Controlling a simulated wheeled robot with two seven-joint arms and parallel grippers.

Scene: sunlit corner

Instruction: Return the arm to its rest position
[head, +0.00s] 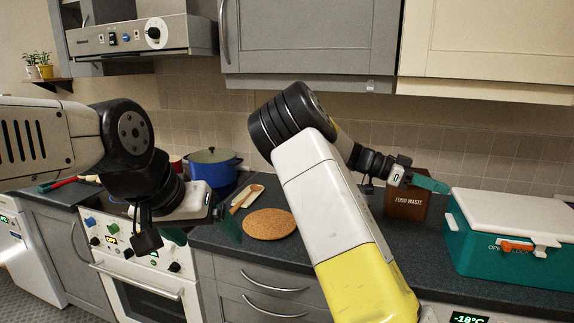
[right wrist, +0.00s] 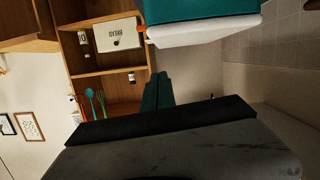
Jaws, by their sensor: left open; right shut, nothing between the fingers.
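My left arm comes in from the left in the head view. Its gripper (head: 204,230) points down in front of the counter edge by the stove, with its teal fingers apart and nothing seen between them. My right arm, white and yellow, rises through the middle and bends to the right. Its gripper (head: 430,183) is shut and empty, between the food waste box (head: 406,203) and the teal cool box (head: 510,240). Its shut teal fingers (right wrist: 157,92) also show in the right wrist view.
A cork mat (head: 269,224), a wooden board with a utensil (head: 247,196) and a blue pot (head: 212,167) are on the counter and stove. Grey cupboards (head: 310,40) hang above. The right wrist view shows a shelf with a bread box (right wrist: 118,34).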

